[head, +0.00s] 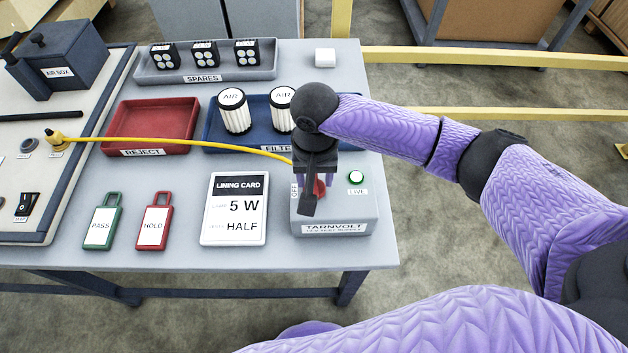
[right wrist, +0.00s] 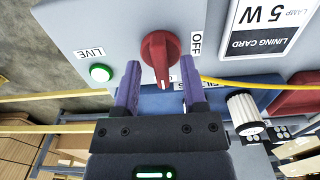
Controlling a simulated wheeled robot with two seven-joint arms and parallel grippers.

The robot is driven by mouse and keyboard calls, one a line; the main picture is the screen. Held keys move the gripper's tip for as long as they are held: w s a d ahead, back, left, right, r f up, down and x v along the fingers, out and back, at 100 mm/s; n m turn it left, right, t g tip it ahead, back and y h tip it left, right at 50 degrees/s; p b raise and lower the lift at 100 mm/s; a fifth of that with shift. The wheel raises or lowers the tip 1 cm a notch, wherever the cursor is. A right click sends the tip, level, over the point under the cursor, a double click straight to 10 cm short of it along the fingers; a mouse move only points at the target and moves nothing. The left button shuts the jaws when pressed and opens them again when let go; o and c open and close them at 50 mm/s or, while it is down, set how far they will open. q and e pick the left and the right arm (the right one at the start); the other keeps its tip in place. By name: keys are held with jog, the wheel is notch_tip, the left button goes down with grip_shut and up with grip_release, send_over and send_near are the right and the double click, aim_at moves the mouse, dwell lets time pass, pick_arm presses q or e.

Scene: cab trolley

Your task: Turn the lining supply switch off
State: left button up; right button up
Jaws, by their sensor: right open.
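The grey Tarnvolt supply box (head: 348,215) stands at the front right corner of the table. Its red rotary switch (head: 319,188) is mostly hidden by my right gripper (head: 315,183) in the head view. In the right wrist view, the red switch (right wrist: 158,58) shows clearly, with its white mark toward the gripper's palm and the OFF label (right wrist: 196,43) off to its right. My right gripper (right wrist: 161,76) is open, one finger on each side of the switch, with gaps visible. The LIVE lamp (head: 356,177) glows green. My left gripper is out of view.
A lining card (head: 235,208) lies left of the box, then the hold tag (head: 154,222) and pass tag (head: 102,222). A yellow cable (head: 190,142) runs to the box area. The blue filter tray (head: 262,140) and red reject tray (head: 153,125) sit behind.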

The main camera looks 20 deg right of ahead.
jog(key=shift+f, duration=0.35)
jog(key=shift+c, duration=0.3)
grip_shut()
